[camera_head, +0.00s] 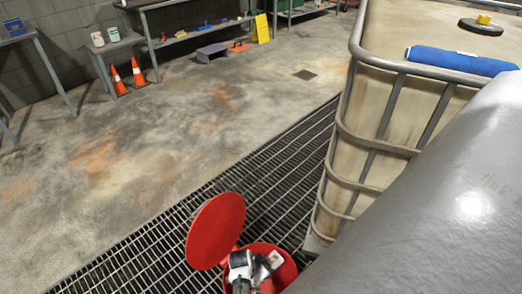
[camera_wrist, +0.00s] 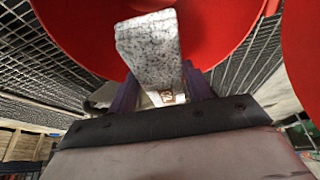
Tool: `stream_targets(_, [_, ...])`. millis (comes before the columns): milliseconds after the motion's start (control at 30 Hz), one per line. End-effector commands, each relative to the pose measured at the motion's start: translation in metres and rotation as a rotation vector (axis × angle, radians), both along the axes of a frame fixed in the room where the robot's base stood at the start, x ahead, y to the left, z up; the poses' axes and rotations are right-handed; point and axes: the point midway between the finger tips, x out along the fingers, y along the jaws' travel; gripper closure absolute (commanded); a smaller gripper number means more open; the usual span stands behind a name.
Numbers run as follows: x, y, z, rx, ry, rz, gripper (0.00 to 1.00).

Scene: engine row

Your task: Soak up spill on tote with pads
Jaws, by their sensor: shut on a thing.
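In the wrist view my gripper (camera_wrist: 160,88) is shut on a grey-white speckled pad (camera_wrist: 150,45). The pad points toward the open red bin (camera_wrist: 80,25). In the head view my gripper (camera_head: 254,275) is low at the mouth of the red bin (camera_head: 287,272), whose round red lid (camera_head: 215,231) stands open. I cannot tell how far inside the pad is. The caged tote (camera_head: 395,105) stands at the right, its top stained beige-brown. A blue roll (camera_head: 460,62) lies on its near edge. No distinct spill shows, and my arm hides part of the tote.
Floor grating (camera_head: 150,245) runs beneath the bin. Orange cones (camera_head: 118,80), shelves and a yellow floor sign (camera_head: 261,29) are at the back. The concrete floor at left is clear.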

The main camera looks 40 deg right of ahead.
Motion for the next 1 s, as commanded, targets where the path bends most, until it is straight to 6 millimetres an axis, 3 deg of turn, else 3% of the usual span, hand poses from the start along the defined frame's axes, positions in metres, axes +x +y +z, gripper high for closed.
stream_targets(200, [0.000,0.000,0.000,0.000,0.000,0.000,0.76])
stream_targets(233, [0.000,0.000,0.000,0.000,0.000,0.000,0.49])
stream_targets(433, [0.000,0.000,0.000,0.000,0.000,0.000,0.25])
stream_targets(767, [0.000,0.001,0.003,0.000,0.000,0.001,0.25])
stream_targets(1000, [0.000,0.014,0.034,-0.002,-0.003,0.001,0.25])
